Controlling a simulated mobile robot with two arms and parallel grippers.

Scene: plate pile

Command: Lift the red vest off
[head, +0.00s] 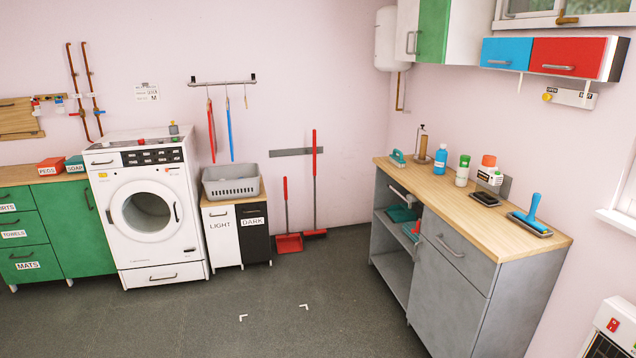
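A thin red item (211,130) hangs from the wall rail (222,82) above the grey basket. It looks like a garment seen edge-on and is likely the red vest, but its shape is too narrow to tell for sure. A similar thin blue item (229,130) hangs just to its right, apart from it. Neither of my grippers is in view.
A washing machine (147,212) stands left of the light and dark bins, which carry the grey basket (231,188). A red broom (314,185) and dustpan (289,242) are to their right. A grey workbench (445,280) stands at right. The middle floor is clear.

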